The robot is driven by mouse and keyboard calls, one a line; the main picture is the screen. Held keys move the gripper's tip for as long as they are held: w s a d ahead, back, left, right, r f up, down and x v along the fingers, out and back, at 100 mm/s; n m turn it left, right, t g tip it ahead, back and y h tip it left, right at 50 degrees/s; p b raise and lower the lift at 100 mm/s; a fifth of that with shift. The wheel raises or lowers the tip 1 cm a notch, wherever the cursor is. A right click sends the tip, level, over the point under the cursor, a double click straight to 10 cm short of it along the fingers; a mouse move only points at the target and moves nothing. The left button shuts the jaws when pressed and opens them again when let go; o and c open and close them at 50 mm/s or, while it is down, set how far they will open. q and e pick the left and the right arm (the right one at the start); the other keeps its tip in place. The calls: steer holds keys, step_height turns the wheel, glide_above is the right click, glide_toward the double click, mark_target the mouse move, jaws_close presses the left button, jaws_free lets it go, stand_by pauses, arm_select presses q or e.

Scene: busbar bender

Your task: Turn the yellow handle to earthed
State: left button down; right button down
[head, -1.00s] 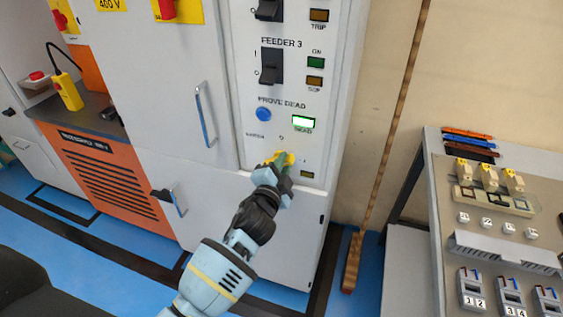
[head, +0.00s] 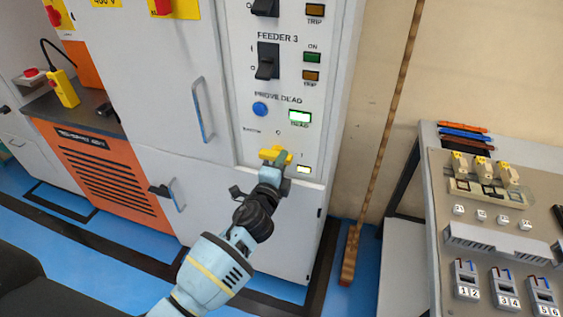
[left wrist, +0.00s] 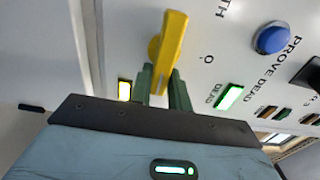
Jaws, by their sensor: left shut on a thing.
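The yellow handle (head: 272,154) sits low on the grey panel, under the lit green DEAD lamp (head: 299,117). It lies roughly level across the panel, and one end points toward the small lamp (head: 303,169) at lower right, which is lit white. In the left wrist view the handle (left wrist: 174,38) stands upright in the picture, with the "O" mark beside it. My left gripper (head: 278,162) is shut on the handle; its green fingers (left wrist: 161,82) are on either side of it. The lit lamp also shows in the wrist view (left wrist: 124,90). My right gripper is out of view.
A blue PROVE DEAD button (head: 260,109) and the black FEEDER 3 switch (head: 268,60) are above the handle. A cabinet door handle (head: 204,110) stands out at left. A bench (head: 440,205) with small parts is at right. A brown pole (head: 380,140) leans between.

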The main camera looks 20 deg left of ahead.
arm_select(q)
steer(key=shift+a, duration=0.1)
steer(key=c, duration=1.3)
jaws_free()
steer(key=shift+s, duration=0.15)
steer(key=s, duration=0.7)
steer(key=shift+s+a, duration=0.1)
steer(key=shift+s, duration=0.2)
